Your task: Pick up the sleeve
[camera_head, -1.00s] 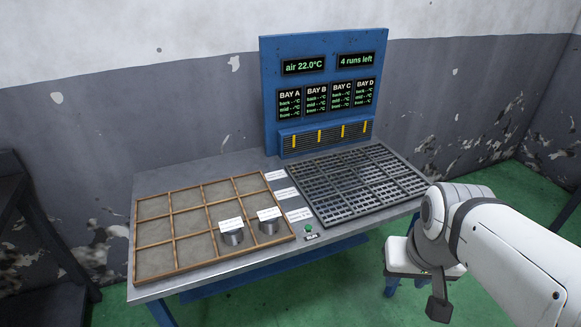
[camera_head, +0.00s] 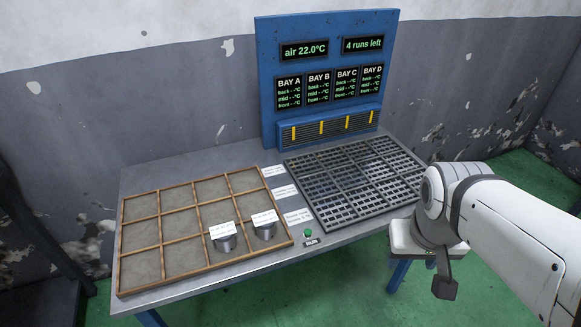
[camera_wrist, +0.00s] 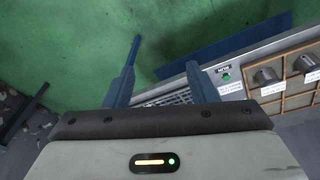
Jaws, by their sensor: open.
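Two grey metal cylinders with white labels stand in the front row of the wooden tray; either could be the sleeve, and I cannot read the labels. The left cylinder (camera_head: 227,243) and the right cylinder (camera_head: 265,231) are in neighbouring compartments. In the wrist view the cylinders show at the right edge, one here (camera_wrist: 267,76) and one here (camera_wrist: 303,64). My gripper (camera_wrist: 165,64) is open and empty, its two blue fingers spread over the floor and the table's edge, apart from both cylinders.
The wooden tray (camera_head: 161,245) has several compartments, mostly empty. A dark metal grid (camera_head: 350,181) lies to its right, before a blue panel (camera_head: 328,50) with displays. A green button (camera_head: 308,232) sits at the table's front edge. Open floor lies in front.

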